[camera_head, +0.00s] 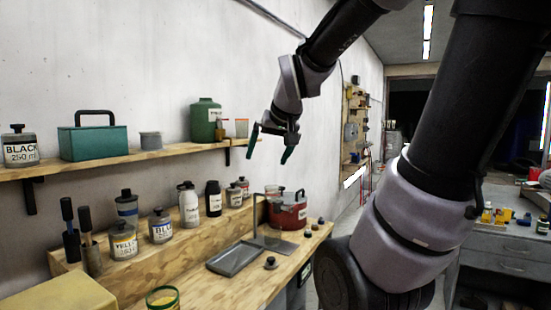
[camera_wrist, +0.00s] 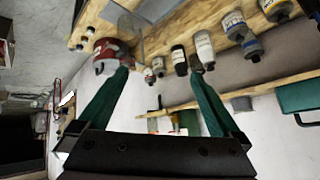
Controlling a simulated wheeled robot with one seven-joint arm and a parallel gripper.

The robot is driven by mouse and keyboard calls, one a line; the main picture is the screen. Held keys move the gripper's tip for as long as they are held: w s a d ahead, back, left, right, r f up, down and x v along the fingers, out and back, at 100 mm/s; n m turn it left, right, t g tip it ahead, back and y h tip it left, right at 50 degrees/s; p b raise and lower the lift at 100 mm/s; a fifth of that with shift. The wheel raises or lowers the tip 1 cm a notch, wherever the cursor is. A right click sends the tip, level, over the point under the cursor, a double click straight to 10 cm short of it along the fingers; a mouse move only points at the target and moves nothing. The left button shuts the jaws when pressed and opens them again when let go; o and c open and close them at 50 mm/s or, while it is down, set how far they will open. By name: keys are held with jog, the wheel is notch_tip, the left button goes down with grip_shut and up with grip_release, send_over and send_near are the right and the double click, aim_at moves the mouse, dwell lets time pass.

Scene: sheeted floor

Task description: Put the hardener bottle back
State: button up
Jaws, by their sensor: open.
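My gripper (camera_head: 270,152) is open and empty, its two green fingers pointing down in the air in front of the wall shelf, above the bench. In the wrist view its fingertips (camera_wrist: 158,72) are wide apart with nothing between them. No label clearly reads as hardener, so I cannot tell which bottle it is. A white bottle (camera_head: 189,208) and a black bottle (camera_head: 213,198) stand upright on the raised step of the bench. In the wrist view, seen roughly upside down, the white bottle (camera_wrist: 204,47) and black bottle (camera_wrist: 179,61) lie beyond the fingers.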

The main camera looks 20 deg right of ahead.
jog(key=s+a+m+g+y, duration=0.1)
jog(key=s+a+y, duration=0.1)
jog(key=s, duration=0.8)
jog(key=shift+s+a+r, duration=0.15)
jog(key=shift+a+r, duration=0.1)
